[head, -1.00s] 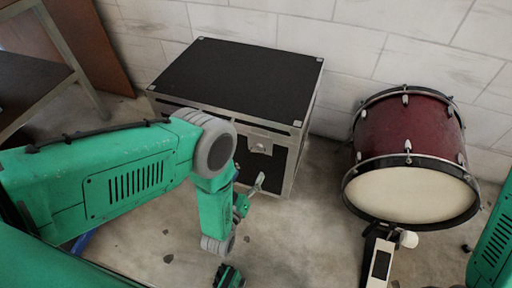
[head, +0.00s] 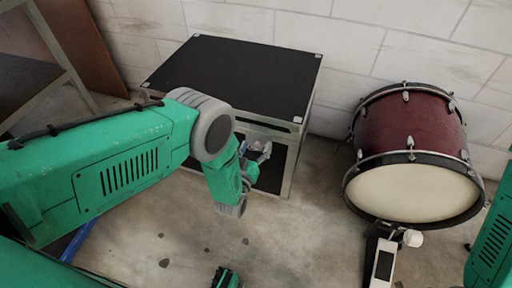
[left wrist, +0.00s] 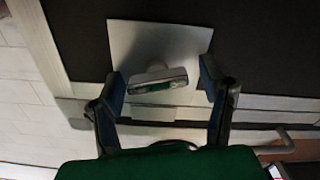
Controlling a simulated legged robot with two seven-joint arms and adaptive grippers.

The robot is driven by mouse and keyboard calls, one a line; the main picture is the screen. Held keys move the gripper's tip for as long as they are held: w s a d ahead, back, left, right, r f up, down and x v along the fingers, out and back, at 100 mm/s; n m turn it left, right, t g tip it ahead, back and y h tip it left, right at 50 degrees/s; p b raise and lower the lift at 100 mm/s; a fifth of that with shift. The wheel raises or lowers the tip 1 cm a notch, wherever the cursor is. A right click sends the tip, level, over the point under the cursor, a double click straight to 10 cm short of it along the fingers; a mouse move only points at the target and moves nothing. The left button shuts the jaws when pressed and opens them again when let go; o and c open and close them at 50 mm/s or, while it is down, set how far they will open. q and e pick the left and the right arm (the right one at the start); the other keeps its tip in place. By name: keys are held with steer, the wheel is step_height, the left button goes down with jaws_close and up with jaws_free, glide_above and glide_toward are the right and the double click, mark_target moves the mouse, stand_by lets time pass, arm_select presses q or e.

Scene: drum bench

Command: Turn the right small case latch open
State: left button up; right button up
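The case (head: 238,75) has a black lid and silver metal edges and stands on the floor against the wall. Its latch (left wrist: 158,79) shows in the left wrist view as a small grey turn-knob on a square metal plate (left wrist: 190,38). In the head view my left gripper (head: 258,152) is at the case's front and hides most of the latch. In the left wrist view the same gripper (left wrist: 160,85) is open, with one finger on each side of the knob. Gaps show between the knob and both fingers.
A dark red bass drum (head: 410,130) with a pedal (head: 383,262) stands right of the case. A shelf or bench (head: 40,75) is at the far left. The concrete floor between case and drum is clear.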

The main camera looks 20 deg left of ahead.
arm_select(q)
steer(key=c, duration=0.8)
steer(key=shift+d+m, duration=0.15)
steer(key=shift+m, duration=0.45)
steer(key=shift+c, duration=0.2)
steer(key=shift+m, duration=0.9)
steer(key=shift+s, duration=0.1)
steer(key=o, duration=1.2)
steer(key=s, duration=1.2)
steer(key=shift+a, duration=0.2)
